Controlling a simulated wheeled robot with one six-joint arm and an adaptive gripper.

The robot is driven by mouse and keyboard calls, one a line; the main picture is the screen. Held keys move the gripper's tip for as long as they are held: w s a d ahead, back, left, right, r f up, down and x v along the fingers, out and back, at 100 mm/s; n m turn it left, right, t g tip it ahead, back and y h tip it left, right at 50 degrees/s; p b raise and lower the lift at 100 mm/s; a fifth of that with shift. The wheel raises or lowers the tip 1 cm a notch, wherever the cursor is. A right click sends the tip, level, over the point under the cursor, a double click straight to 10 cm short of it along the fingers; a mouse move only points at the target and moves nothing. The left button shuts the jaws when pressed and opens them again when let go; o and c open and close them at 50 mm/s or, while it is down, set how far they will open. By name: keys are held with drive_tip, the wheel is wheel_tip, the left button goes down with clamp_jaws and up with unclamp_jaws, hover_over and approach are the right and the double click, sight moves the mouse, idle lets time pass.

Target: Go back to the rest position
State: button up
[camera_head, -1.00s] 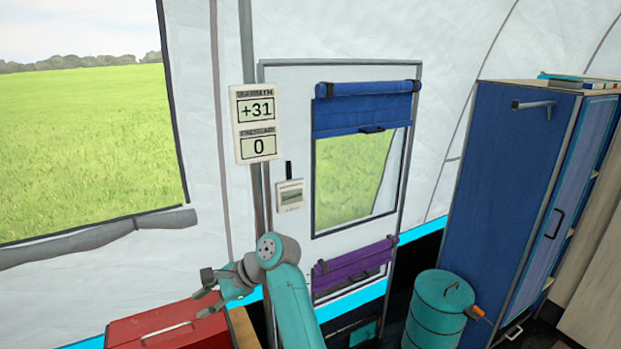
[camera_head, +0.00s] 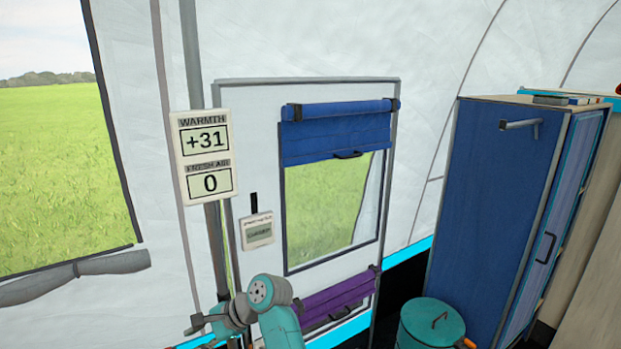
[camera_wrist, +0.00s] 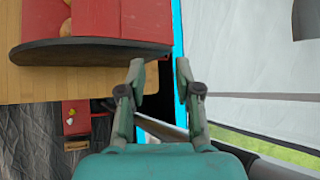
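My gripper shows in the wrist view (camera_wrist: 160,85) with its two teal fingers apart and nothing between them. In the head view, my gripper (camera_head: 195,325) is at the lower left end of my folded teal arm, in front of the tent wall, and too small there to read its fingers. In the wrist view, it hangs beside the edge of a wooden surface (camera_wrist: 50,85), with floor below.
A door with a blue roller blind (camera_head: 345,110) and a purple one (camera_head: 335,297) is behind my arm. A teal bin (camera_head: 432,325) and a blue cabinet (camera_head: 490,200) stand right. A panel (camera_head: 205,155) reads warmth +31, fresh air 0.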

drive_tip(key=s+d+f+t+h, duration=0.1)
drive_tip(key=s+d+f+t, duration=0.3)
drive_tip(key=d+f, duration=0.7)
drive_tip(key=s+d+f+t+h, duration=0.25)
drive_tip(key=s+d+f, duration=0.5)
drive_tip(key=f, duration=0.65)
drive_tip(key=s+d+f+n+t+h, duration=0.1)
drive_tip(key=s+d+f+t, duration=0.2)
drive_tip(key=s+d, duration=0.6)
drive_tip(key=s+d+r+n+t+h, duration=0.1)
drive_tip(key=s+d+r+n+h, duration=0.1)
drive_tip(key=s+d, duration=0.5)
drive_tip(key=s+d+r+n+t+h, duration=0.1)
drive_tip(key=s+d+r+t+h, duration=0.15)
drive_tip(key=s+d, duration=0.45)
drive_tip(key=s+d+r+n+t, duration=0.1)
drive_tip(key=s+r+n, duration=0.1)
drive_tip(key=s+r, duration=0.6)
drive_tip(key=s+d+r+n+t+h, duration=0.1)
drive_tip(key=s+r+n, duration=0.2)
drive_tip(key=s+r, duration=0.5)
drive_tip(key=shift+d+r, duration=0.3)
drive_tip(key=shift+r, duration=0.55)
